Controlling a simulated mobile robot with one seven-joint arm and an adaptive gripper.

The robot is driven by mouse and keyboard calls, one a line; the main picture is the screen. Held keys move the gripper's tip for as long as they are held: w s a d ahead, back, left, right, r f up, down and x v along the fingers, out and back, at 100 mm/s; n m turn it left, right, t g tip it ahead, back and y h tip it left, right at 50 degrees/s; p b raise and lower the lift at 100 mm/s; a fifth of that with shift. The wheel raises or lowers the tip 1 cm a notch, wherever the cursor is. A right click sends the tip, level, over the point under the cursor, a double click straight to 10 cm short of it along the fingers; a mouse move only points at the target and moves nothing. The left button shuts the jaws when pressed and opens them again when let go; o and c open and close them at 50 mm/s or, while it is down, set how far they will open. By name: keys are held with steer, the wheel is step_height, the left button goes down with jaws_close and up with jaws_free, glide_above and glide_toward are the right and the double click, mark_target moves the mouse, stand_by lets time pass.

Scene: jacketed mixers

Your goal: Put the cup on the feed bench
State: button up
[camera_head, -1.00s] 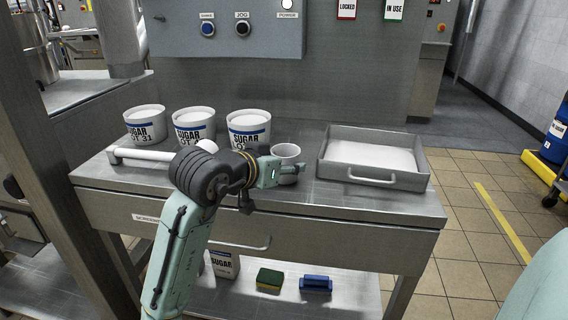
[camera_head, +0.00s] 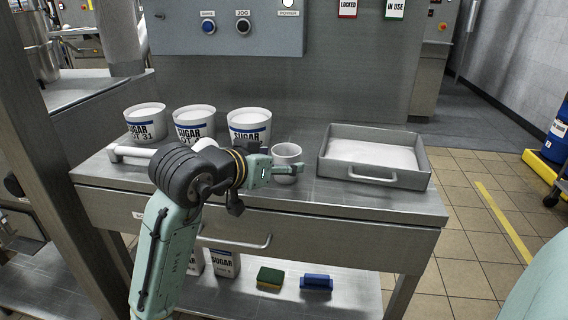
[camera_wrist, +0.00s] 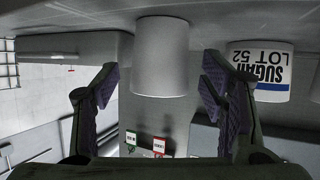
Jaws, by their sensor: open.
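The small white-grey cup (camera_head: 287,154) stands upright on the steel bench (camera_head: 330,196), between the sugar tubs and the tray. My gripper (camera_head: 286,172) is at the cup's near side, its fingers overlapping the cup's lower part in the head view. In the wrist view my gripper (camera_wrist: 160,88) is open, and the cup (camera_wrist: 160,50) shows in the gap between the spread fingers. I see no grip on it. No label in view clearly names a feed bench.
Several white sugar tubs (camera_head: 194,124) stand left of the cup; one (camera_wrist: 262,72) is near a finger in the wrist view. A metal tray (camera_head: 374,178) of white powder is at right. A white roller (camera_head: 131,153) lies at left. A sponge (camera_head: 270,278) and blue brush (camera_head: 316,283) are below.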

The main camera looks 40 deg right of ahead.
steer(key=v, duration=0.8)
steer(key=shift+a+r, duration=0.15)
steer(key=shift+a, duration=0.2)
steer(key=shift+s, duration=0.1)
